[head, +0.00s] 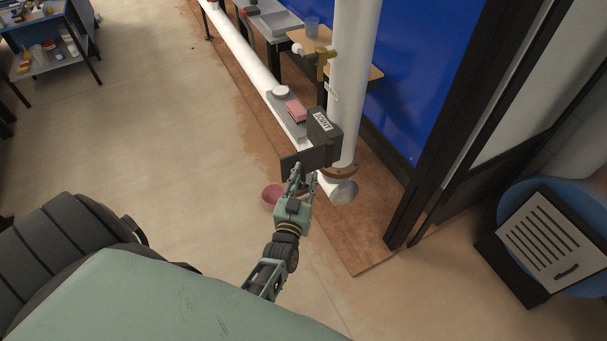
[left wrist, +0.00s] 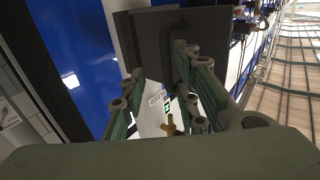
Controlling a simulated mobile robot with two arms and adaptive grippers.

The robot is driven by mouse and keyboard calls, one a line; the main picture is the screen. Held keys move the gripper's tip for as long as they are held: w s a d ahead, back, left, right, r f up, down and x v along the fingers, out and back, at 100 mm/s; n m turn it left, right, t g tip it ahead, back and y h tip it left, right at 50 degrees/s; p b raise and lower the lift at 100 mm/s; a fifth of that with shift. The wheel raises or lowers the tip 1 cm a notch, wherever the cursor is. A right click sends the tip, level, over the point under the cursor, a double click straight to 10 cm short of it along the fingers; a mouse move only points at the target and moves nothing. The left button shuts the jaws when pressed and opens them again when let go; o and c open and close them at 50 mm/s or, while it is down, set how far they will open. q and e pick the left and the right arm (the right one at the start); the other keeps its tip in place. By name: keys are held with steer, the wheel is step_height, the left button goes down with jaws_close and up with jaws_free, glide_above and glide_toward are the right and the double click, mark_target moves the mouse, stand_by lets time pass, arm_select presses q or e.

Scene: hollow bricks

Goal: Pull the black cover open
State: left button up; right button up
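The black cover (head: 322,138), marked "JOINT", sits around the pipe joint beside the white upright pipe (head: 350,80). A flat dark flap (head: 291,162) sticks out from its left side. My left gripper (head: 303,172) is just below the flap, with its fingers pointing up at the cover. In the left wrist view the fingers (left wrist: 160,65) are spread apart, and the cover's dark plates (left wrist: 152,42) show beyond and between them. The right finger overlaps a plate; I cannot tell whether it touches. My right gripper is not in view.
A long white pipe (head: 240,45) runs to the upper left, with a pink sponge-like block (head: 296,110) beside it. A pink bowl (head: 272,196) is on the floor beside my gripper. Open floor lies left.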

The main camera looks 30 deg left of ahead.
arm_select(q)
steer(key=v, duration=0.5)
steer(key=shift+s+a+f, duration=0.1)
steer(key=shift+s+a, duration=0.2)
steer(key=shift+s, duration=0.15)
steer(key=s+d+f+m+g+h, duration=0.1)
steer(key=s+d+f+g+h, duration=0.25)
steer(key=f, duration=0.55)
steer(key=s+d+f+m+g+h, duration=0.15)
steer(key=s+d+f, duration=0.25)
steer(key=s+f, duration=0.4)
steer(key=s+d+f+m+g+h, duration=0.1)
steer(key=s+d+f+m+g, duration=0.2)
steer(key=f, duration=0.8)
steer(key=s+a+f+g, duration=0.1)
steer(key=s+f+g, duration=0.3)
steer(key=s, duration=0.8)
steer(key=s+a+f+g, duration=0.2)
steer(key=s+f+g, duration=0.2)
steer(key=s, duration=0.9)
step_height(320, 180, down, 2)
steer(key=shift+s+f+m, duration=0.1)
steer(key=shift+s+m, duration=0.2)
steer(key=shift+m, duration=0.05)
